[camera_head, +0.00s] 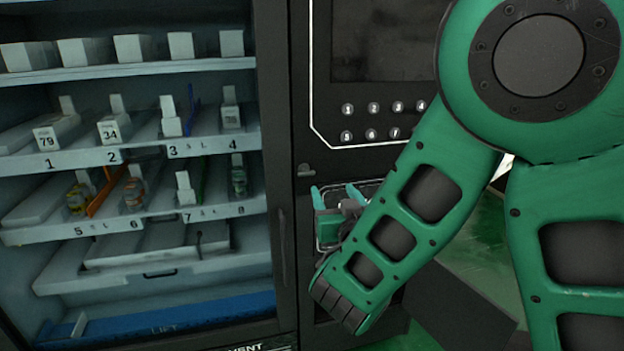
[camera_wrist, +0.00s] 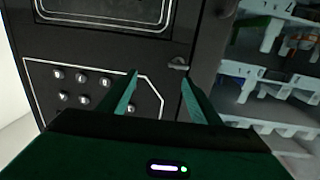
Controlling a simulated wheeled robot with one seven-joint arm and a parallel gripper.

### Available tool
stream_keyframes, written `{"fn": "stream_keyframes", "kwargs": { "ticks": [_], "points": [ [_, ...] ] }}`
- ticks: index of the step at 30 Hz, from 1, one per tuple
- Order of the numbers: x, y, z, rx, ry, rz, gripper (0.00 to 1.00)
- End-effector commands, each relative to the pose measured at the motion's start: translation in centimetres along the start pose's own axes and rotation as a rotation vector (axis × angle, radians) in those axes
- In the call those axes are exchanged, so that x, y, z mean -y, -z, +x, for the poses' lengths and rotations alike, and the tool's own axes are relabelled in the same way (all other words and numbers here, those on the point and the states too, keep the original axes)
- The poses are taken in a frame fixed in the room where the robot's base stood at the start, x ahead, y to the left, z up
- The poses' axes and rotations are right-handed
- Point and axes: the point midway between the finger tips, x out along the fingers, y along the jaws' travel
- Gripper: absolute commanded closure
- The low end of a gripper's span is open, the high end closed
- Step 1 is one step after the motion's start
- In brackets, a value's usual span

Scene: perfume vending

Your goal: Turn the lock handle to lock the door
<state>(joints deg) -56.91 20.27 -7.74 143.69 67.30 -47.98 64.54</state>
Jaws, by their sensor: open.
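The lock handle (camera_head: 305,170) is a small dark lever on the black front panel, just right of the glass door's frame (camera_head: 272,120). It also shows in the wrist view, where the lock handle (camera_wrist: 178,64) lies near the tip of the right finger. My gripper (camera_head: 335,190) is open and empty, with two green fingers apart. In the head view its fingertips are a little below and right of the handle. In the wrist view my gripper (camera_wrist: 159,76) points at the panel; I see no clear contact with the handle. The door looks closed against the panel.
Several numbered buttons (camera_head: 372,108) sit on the panel under a dark screen (camera_head: 384,40). Shelves with boxes and bottles (camera_head: 130,70) show behind the door's glass at left. A metal-rimmed opening (camera_head: 322,232) lies beside my gripper. My arm hides much of the panel's right side.

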Motion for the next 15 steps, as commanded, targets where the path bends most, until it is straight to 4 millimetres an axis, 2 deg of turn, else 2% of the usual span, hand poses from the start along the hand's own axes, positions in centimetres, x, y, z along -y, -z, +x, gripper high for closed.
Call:
{"fn": "stream_keyframes", "kwargs": {
  "ticks": [1,4,8,15],
  "points": [
    [1.6,0.0,-0.2,-0.011,0.038,-0.004,0.42],
    [3.1,0.0,-0.2,-0.023,0.076,-0.005,0.42],
    [3.4,0.1,0.7,-0.026,0.081,-0.002,0.42],
    [3.5,0.2,4.4,-0.027,0.078,0.001,0.42]
  ]
}}
